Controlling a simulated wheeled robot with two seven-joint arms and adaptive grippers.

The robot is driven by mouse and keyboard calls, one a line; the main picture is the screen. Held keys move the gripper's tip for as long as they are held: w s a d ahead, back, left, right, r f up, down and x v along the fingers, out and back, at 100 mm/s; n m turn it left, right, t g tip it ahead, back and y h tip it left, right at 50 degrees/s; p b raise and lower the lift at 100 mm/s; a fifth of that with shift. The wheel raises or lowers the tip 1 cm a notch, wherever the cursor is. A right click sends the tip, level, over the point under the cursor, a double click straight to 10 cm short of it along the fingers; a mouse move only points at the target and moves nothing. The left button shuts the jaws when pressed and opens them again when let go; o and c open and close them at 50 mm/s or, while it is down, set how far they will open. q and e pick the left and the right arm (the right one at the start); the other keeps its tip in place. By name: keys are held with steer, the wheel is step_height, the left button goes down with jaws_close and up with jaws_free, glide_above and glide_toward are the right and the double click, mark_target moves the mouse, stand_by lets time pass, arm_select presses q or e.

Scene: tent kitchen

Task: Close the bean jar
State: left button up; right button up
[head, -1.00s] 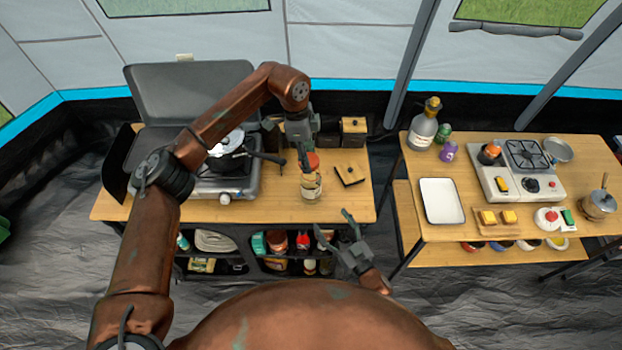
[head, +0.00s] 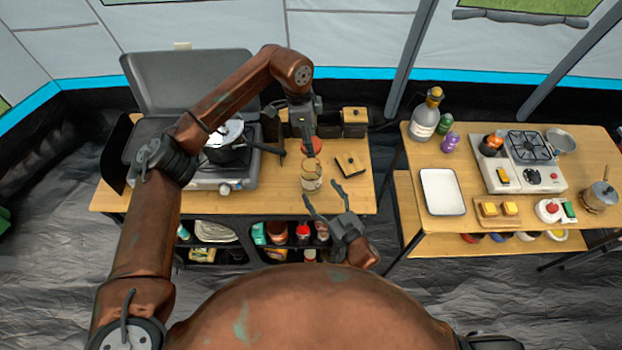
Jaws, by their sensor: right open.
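The bean jar (head: 312,180) is clear glass with pale contents low inside. It stands upright near the front of the left table, and no lid sits on its mouth. The red lid (head: 311,146) is just behind and above the jar mouth in the picture, apart from it. My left gripper (head: 309,141) comes down from above and is shut on this lid; its fingertips are partly hidden. My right gripper (head: 322,193) is open and empty in front of the jar, by the table's front edge, with its fingers pointing towards the jar.
A stove with a pot (head: 227,145) stands left of the jar. Shelves with goods (head: 285,235) lie below. A second table (head: 455,222) stands at right.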

mark_target(316, 185)
arm_select(q)
steer(key=shift+w+f, duration=0.15)
steer(key=shift+w, duration=0.05)
arm_select(e)
steer(key=x, duration=0.4)
steer(key=shift+w+a+f, duration=0.1)
steer(key=shift+w, duration=0.25)
arm_select(q)
steer(key=shift+s, duration=0.1)
arm_select(e)
steer(key=shift+w+a, duration=0.35)
steer(key=shift+w, duration=0.2)
steer(key=shift+w+a, duration=0.1)
steer(key=shift+w, duration=0.15)
steer(key=c, duration=1.8)
arm_select(q)
steer(key=shift+f, duration=2.45)
